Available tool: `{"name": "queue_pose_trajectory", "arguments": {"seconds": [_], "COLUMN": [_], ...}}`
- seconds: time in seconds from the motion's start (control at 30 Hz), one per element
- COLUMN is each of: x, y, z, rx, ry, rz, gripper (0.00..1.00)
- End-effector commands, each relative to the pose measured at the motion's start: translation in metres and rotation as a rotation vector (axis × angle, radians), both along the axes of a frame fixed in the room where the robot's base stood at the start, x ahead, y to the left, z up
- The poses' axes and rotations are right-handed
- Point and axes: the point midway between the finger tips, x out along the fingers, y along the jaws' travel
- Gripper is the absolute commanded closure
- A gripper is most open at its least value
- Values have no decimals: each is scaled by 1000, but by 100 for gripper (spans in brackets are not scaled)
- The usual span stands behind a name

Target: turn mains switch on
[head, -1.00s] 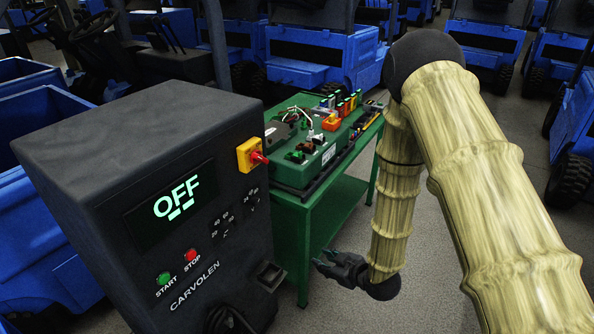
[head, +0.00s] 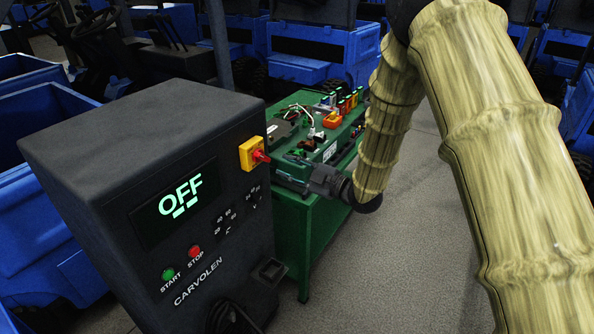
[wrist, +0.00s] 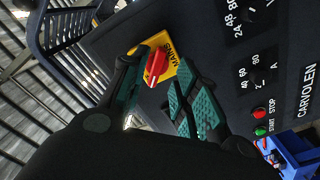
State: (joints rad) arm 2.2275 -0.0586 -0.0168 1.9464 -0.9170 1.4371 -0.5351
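The mains switch is a red rotary knob (head: 260,156) on a yellow plate (head: 248,152) at the upper right of the dark charger cabinet (head: 110,125). The cabinet's display (head: 178,197) reads OFF. In the wrist view the red knob (wrist: 156,66) and the plate marked MAINS show between and beyond my fingers. My gripper (head: 297,161) is open, to the right of the knob in the head view and apart from it. In the wrist view the open gripper (wrist: 153,92) has one finger on each side of the line to the knob.
A green START button (head: 168,273) and a red STOP button (head: 194,251) sit low on the cabinet front. A green bench (head: 310,225) with wired parts stands close behind my gripper. Blue vehicles (head: 305,68) fill the background. Grey floor is clear at lower right.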

Motion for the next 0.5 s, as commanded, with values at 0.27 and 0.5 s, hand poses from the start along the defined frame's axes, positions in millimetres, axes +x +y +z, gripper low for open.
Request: {"name": "queue_pose_trajectory", "arguments": {"seconds": [0.27,0.5], "x": [17,32], "y": [25,45], "z": [0,-2], "rx": [-1,1], "ry": [0,0], "rz": [1,-1], "gripper": [70,70]}}
